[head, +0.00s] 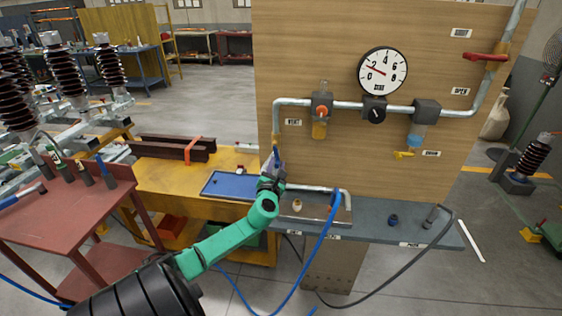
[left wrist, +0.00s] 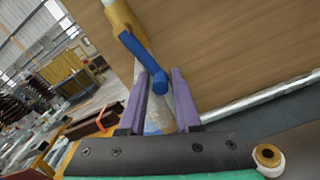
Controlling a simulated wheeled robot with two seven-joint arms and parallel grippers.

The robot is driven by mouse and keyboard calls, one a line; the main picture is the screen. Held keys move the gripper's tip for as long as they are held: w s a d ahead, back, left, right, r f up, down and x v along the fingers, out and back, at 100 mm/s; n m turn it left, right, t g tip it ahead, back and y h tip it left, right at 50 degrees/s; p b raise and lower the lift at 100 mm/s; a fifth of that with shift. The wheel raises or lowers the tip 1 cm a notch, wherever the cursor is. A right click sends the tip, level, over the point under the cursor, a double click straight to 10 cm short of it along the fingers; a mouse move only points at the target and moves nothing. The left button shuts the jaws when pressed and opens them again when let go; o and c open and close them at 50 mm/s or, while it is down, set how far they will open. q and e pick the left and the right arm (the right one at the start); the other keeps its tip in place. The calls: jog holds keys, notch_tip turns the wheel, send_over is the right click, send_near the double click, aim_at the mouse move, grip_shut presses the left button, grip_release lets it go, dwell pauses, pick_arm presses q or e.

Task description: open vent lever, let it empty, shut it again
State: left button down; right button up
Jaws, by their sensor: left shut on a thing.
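The vent lever (head: 276,152) is a blue handle on a brass-yellow valve at the lower end of the left pipe drop, in front of the wooden board. It also shows in the left wrist view (left wrist: 142,52), slanting from the yellow valve body (left wrist: 122,17) down to its rounded end. In the head view the gripper partly hides the lever and the pipe below. The round pressure gauge (head: 382,71) has its red needle near 2. My right gripper is not in view.
A red lever (head: 485,57) sits on the right pipe, and a yellow drain tap (head: 403,154) hangs under the blue-bowled filter. A grey shelf (head: 375,228) runs below the board. A blue hose (head: 322,245) hangs over its front. A blue tray (head: 228,185) lies left on the yellow bench.

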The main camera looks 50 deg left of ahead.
pick_arm(q)
jog(key=shift+s+a+r+m+p, duration=0.2)
jog(key=shift+a+m+p, duration=0.1)
jog(key=shift+m, duration=0.3)
jog(key=shift+s+a+r+m+p, duration=0.1)
jog(key=shift+a+r+m+p, duration=0.15)
jog(key=shift+m, duration=0.35)
jog(key=shift+f, duration=0.1)
jog(key=c, duration=0.8)
grip_release()
jog(key=shift+o, duration=0.2)
jog(key=shift+d+f, duration=0.1)
jog(key=shift+f, duration=0.1)
